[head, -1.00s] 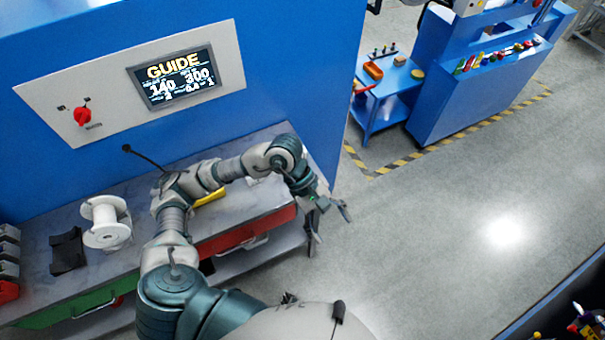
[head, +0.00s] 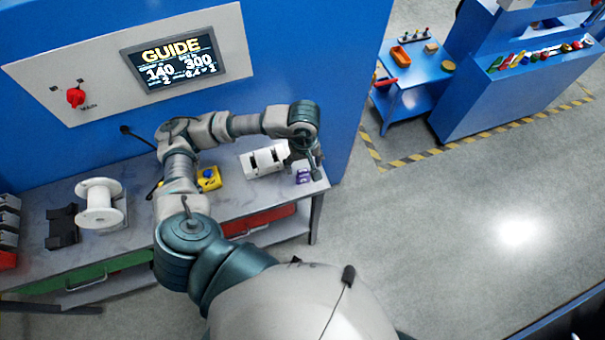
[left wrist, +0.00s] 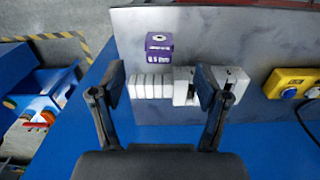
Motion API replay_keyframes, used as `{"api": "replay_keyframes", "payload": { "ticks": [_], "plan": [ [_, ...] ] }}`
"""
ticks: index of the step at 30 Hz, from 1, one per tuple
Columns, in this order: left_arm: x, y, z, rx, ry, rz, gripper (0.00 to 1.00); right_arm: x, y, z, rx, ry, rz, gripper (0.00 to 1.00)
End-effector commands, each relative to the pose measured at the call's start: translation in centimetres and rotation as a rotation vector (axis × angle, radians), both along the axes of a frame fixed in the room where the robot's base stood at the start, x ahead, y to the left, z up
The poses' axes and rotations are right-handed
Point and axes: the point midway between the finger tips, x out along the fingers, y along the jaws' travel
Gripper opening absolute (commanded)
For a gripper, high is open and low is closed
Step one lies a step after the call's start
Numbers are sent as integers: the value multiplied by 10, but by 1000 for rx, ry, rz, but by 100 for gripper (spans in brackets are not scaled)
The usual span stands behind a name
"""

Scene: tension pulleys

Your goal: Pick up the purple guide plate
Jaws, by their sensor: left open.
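The purple guide plate (head: 303,176) lies near the right end of the grey workbench (head: 130,232), next to a white block-shaped fixture (head: 264,160). In the left wrist view the purple plate (left wrist: 158,47) shows a round hole and white lettering reading about "0.5 mm". It lies beyond the white fixture (left wrist: 152,86). My left gripper (left wrist: 160,82) is open and empty, with its two fingers spread over the fixture, short of the plate. In the head view my left gripper (head: 313,165) is partly hidden by its own wrist. My right gripper is not in view.
A yellow box (head: 208,179) stands left of the fixture. A white spool (head: 100,205) and a black bracket (head: 62,227) are further left. The blue wall with a GUIDE screen (head: 172,65) rises behind the bench. Open floor lies right of it.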

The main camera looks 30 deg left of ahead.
Motion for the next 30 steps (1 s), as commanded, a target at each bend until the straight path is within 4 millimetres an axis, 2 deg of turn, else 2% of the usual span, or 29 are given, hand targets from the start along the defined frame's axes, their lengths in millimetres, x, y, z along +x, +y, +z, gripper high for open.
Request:
{"api": "replay_keyframes", "payload": {
  "ticks": [3,9,12,16,21,28,29,30],
  "plan": [
    [0,0,-24,0,4,2,75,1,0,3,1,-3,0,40],
    [0,0,-42,0,0,0,75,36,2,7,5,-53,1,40],
    [0,2,-50,-1,4,3,75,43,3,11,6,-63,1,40],
    [2,9,-70,0,4,3,75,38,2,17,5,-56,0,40],
    [3,8,-91,-1,1,1,75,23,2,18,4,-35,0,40],
    [4,8,-94,-2,-1,0,75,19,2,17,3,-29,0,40],
    [4,8,-94,-2,-1,0,72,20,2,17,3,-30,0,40],
    [4,8,-94,-1,0,0,62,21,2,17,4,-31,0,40]
  ]
}}
